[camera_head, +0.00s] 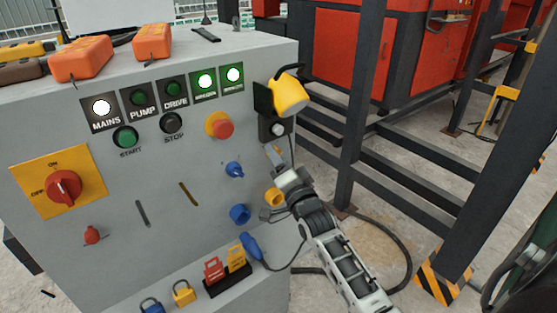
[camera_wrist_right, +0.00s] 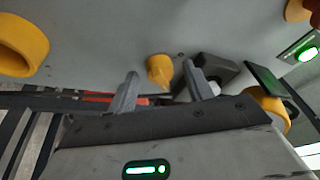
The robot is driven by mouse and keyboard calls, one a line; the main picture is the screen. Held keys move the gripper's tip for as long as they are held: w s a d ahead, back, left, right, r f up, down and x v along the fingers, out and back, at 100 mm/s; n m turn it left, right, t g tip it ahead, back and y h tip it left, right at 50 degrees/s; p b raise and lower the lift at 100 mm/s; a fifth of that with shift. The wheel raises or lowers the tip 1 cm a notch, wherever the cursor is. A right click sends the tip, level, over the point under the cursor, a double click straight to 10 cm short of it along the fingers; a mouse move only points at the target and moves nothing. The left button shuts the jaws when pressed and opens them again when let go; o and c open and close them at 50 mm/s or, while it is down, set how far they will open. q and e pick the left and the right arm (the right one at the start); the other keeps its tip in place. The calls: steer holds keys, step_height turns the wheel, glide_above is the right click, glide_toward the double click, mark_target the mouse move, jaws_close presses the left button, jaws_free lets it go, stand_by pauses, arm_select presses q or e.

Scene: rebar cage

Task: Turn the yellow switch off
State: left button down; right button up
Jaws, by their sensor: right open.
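The yellow switch (camera_wrist_right: 160,69) is a small yellow knob with a pointed tip on the grey panel. In the right wrist view it shows between the two fingers of my right gripper (camera_wrist_right: 162,74). The fingers are apart, one on each side, and I cannot tell whether either touches it. In the head view my right gripper (camera_head: 277,158) is at the right edge of the panel and hides the switch. A blue switch (camera_head: 235,170) of similar kind is to its left. My left gripper is out of view.
A yellow socket (camera_head: 271,197) and a blue socket (camera_head: 240,214) are below the switches. A black box with a white knob (camera_head: 277,129) and a yellow hood (camera_head: 288,94) are close above my gripper. A red stop button (camera_head: 223,128) is up-left. Dark steel posts (camera_head: 360,110) stand at right.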

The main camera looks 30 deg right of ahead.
steer(key=c, duration=1)
steer(key=shift+o, duration=0.2)
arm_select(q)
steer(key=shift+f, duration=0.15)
arm_select(e)
steer(key=shift+n, duration=0.5)
arm_select(q)
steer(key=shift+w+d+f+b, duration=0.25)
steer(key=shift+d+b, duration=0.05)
steer(key=shift+b, duration=0.95)
arm_select(e)
steer(key=n+y, duration=0.3)
steer(key=n, duration=0.4)
steer(key=n+y, duration=0.3)
steer(key=n, duration=0.5)
steer(key=d+n+y, duration=0.1)
steer(key=n+y, duration=0.2)
steer(key=n, duration=0.4)
steer(key=shift+g, duration=0.3)
steer(key=shift+n, duration=0.5)
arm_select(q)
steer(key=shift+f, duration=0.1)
